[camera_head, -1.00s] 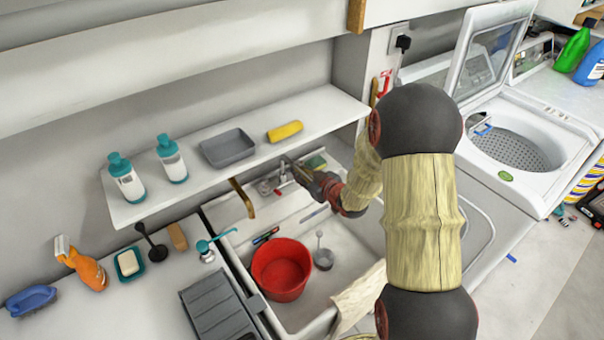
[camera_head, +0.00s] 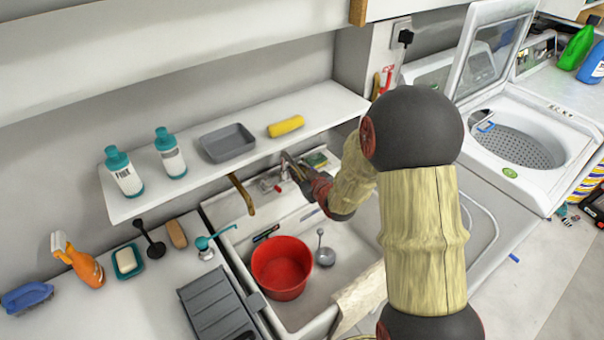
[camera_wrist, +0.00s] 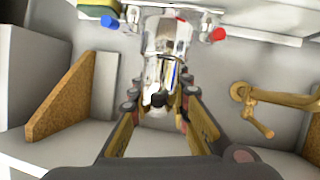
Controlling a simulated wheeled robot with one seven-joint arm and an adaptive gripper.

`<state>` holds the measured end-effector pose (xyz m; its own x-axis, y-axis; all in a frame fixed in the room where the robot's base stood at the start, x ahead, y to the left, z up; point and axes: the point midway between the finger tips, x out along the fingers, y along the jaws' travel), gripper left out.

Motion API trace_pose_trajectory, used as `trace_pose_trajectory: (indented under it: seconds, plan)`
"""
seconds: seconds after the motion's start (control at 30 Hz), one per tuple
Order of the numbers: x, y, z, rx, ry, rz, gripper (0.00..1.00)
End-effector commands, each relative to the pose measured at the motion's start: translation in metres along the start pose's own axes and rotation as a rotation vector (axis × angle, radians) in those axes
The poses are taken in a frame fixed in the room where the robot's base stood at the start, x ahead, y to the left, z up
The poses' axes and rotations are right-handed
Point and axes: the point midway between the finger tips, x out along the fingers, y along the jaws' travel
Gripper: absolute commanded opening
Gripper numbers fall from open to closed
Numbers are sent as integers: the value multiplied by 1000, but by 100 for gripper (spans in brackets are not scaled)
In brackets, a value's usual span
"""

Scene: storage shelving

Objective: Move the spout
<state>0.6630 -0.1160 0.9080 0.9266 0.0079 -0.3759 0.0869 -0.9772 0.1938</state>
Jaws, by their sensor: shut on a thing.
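The chrome spout (camera_wrist: 165,45) belongs to the tap at the back of the white sink (camera_head: 320,318). In the wrist view it lies between my fingers, with a blue-marked handle (camera_wrist: 108,20) on the left and a red-marked one (camera_wrist: 217,34) on the right. My gripper (camera_wrist: 160,98) is shut on the spout. In the head view my gripper (camera_head: 298,172) is at the tap under the shelf, and my wrist hides part of the spout.
A white shelf (camera_head: 245,165) runs just above the tap. A brass pipe (camera_head: 242,193) stands left of my gripper. A red bucket (camera_head: 281,268) and a grey ladle (camera_head: 324,255) are in the sink. An open washing machine (camera_head: 515,170) stands at the right.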

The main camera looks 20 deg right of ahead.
Motion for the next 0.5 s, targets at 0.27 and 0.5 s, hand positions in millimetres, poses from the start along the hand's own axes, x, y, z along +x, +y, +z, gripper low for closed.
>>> trace_pose_trajectory:
  seconds: [0.27, 0.5]
  plan:
    - [2, -25, -3, 56, -28, 132, 0]
    - [3, -42, -10, 106, -58, 255, 0]
